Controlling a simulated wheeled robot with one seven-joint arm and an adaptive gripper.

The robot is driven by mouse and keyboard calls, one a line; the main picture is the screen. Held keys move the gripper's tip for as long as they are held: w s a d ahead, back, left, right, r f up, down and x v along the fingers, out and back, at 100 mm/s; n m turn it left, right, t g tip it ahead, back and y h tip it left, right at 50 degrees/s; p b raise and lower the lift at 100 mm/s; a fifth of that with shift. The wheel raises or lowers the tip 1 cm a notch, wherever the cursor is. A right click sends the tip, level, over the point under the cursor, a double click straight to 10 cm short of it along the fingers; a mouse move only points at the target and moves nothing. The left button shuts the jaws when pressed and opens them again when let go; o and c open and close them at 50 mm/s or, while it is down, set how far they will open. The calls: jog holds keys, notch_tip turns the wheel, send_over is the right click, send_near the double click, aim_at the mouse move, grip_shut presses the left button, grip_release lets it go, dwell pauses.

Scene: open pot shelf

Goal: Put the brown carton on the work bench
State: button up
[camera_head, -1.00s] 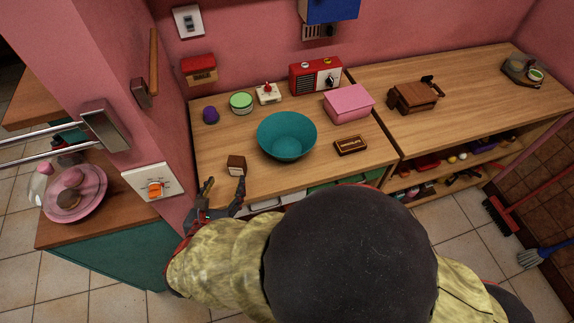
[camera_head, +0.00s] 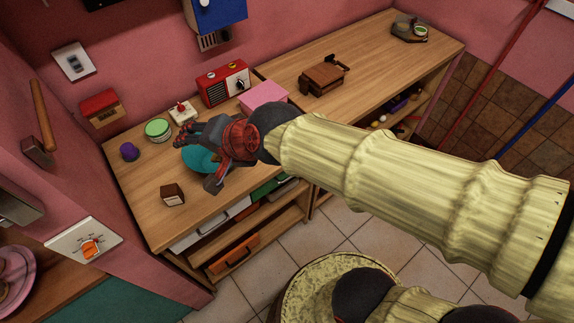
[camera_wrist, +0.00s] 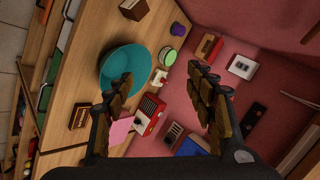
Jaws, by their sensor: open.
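The brown carton (camera_head: 172,195) is a small dark brown box with a pale label on its front. It stands upright on the near left part of the wooden bench top (camera_head: 222,215). In the wrist view the carton (camera_wrist: 134,9) is at the top edge, partly cut off. My gripper (camera_head: 202,157) is open and empty, above the bench to the upper right of the carton and apart from it. It partly covers the teal bowl (camera_head: 197,160). In the wrist view my open fingers (camera_wrist: 160,75) have nothing between them.
A purple item (camera_head: 129,151), green-lidded tin (camera_head: 158,130), red radio (camera_head: 222,83) and pink box (camera_head: 263,95) line the back. A chocolate box (camera_wrist: 79,116) lies near the bowl. A second wooden top (camera_head: 385,62) adjoins on the right, mostly clear. Shelves below hold several items.

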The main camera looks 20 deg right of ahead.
jog(key=s+d+f+n+g+h, duration=0.1)
jog(key=s+d+n+h, duration=0.1)
jog(key=s+d+n, duration=0.2)
jog(key=s+d+n+g+h, duration=0.1)
jog(key=s+d+n, duration=0.3)
jog(key=s+d, duration=0.4)
jog(key=d+h, duration=0.1)
jog(key=d, duration=0.4)
jog(key=shift+s+d+f+g+h, duration=0.25)
jog(key=shift+s+f+g+h, duration=0.1)
jog(key=shift+f+g+h, duration=0.05)
jog(key=shift+o, duration=0.4)
